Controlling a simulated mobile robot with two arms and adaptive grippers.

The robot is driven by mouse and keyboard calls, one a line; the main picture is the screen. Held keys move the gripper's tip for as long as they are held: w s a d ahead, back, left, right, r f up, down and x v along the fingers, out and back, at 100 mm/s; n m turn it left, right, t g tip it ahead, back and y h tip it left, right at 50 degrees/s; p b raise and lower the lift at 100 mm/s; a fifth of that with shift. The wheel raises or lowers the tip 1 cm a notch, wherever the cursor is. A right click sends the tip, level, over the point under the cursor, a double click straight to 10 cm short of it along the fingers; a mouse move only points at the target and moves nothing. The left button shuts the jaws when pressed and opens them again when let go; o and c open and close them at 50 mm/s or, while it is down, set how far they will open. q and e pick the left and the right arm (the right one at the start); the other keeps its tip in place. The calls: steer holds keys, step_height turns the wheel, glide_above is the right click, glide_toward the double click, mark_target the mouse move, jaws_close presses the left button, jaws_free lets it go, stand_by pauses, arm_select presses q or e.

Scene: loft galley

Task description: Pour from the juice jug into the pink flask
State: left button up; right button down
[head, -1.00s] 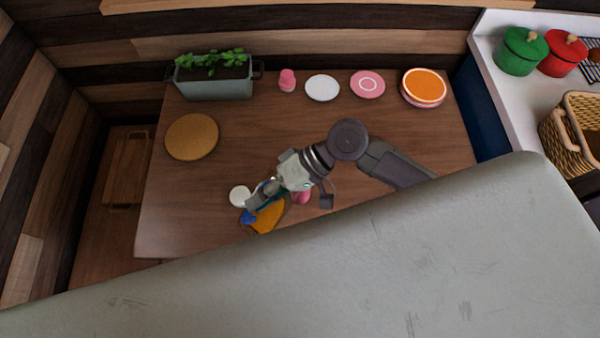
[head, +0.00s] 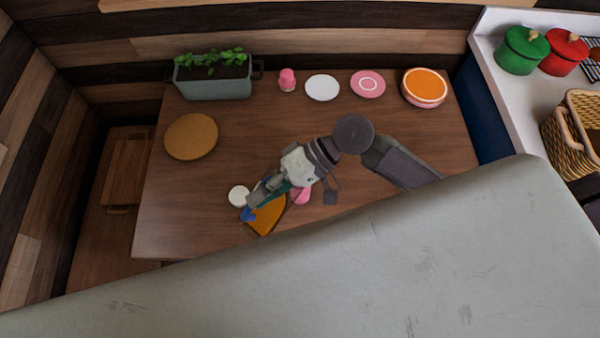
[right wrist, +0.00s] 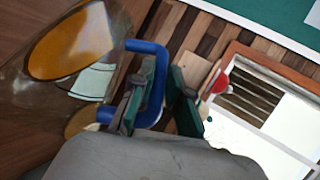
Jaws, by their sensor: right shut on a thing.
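The juice jug (head: 268,215) is clear with orange juice in it and a blue handle (right wrist: 150,62). My right gripper (head: 259,197) is shut on that handle, its green-padded fingers on either side of it in the right wrist view. The jug is near the table's front edge; its tilt is hard to judge. A pink thing (head: 302,196) shows partly behind my right gripper, to the right of the jug. Another small pink vessel (head: 287,80) stands at the back; I cannot tell which is the pink flask. My left gripper is out of view.
A white round thing (head: 238,196) is close left of the jug. A round cork-coloured mat (head: 191,137) lies at the left. A planter (head: 214,82), a white plate (head: 322,88), a pink plate (head: 368,84) and an orange-topped stack (head: 424,88) line the back.

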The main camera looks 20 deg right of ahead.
steer(key=shift+w+r, duration=0.1)
steer(key=shift+w, duration=0.1)
steer(key=shift+s+d+r+b, duration=0.1)
steer(key=shift+d+r+b, duration=0.05)
steer(key=shift+b, duration=0.2)
steer(key=shift+w+d+y, duration=0.15)
steer(key=shift+w+y, duration=0.1)
steer(key=shift+y, duration=0.15)
steer(key=shift+s+r, duration=0.1)
steer(key=shift+r, duration=0.1)
steer(key=shift+w+d+b, duration=0.15)
steer(key=shift+w+b, duration=0.05)
steer(key=shift+b, duration=0.2)
steer(key=shift+s+r, duration=0.1)
steer(key=shift+r, duration=0.05)
steer(key=shift+d+y, duration=0.15)
steer(key=shift+y, duration=0.15)
steer(key=shift+d+r+m+b, duration=0.1)
steer(key=shift+r+m+b, duration=0.05)
steer(key=shift+m+b, duration=0.15)
